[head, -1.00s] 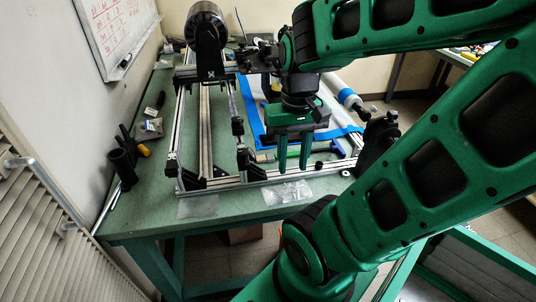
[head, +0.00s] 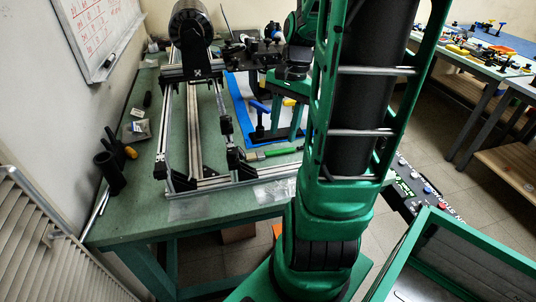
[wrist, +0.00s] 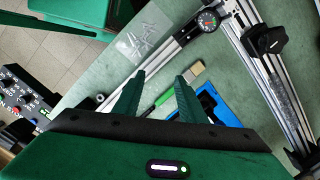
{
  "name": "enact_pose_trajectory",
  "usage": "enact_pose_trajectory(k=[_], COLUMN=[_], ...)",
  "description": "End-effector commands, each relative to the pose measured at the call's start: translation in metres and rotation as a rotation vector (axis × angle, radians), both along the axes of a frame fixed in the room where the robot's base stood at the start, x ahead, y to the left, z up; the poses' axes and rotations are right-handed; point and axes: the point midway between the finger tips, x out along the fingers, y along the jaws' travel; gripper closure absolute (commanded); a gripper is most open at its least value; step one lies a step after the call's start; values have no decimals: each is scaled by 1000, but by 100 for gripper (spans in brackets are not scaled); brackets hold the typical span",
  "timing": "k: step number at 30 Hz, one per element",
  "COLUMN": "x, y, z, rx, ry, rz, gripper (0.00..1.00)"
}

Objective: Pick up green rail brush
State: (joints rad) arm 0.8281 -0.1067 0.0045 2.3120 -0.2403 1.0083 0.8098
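The green rail brush lies flat on the green bench. In the head view its green handle (head: 284,151) points right and its pale bristle end lies left, near the metal rail frame. In the wrist view the bristle end (wrist: 193,71) and part of the green handle (wrist: 163,97) show between and beyond my fingers; a finger hides some of it. My gripper (wrist: 157,76) is open and empty, with its two green fingers apart. In the head view my gripper (head: 285,132) points down above the bench, just behind the brush, apart from it as far as I can see.
The aluminium rail frame (head: 195,130) stands left of the brush. Clear plastic bags (head: 275,191) lie at the front edge. Black cups (head: 108,170) stand at the left.

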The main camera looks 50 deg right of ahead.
Motion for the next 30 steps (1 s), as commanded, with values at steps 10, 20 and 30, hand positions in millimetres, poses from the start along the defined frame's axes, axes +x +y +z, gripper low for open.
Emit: enact_pose_trajectory(k=[10,20,30], x=[23,26,35], y=[-79,-106,-92], z=[-23,-34,-76], rx=[176,258,260], ry=[-3,-11,-9], rz=[-493,-672,-676], gripper=[62,62,62])
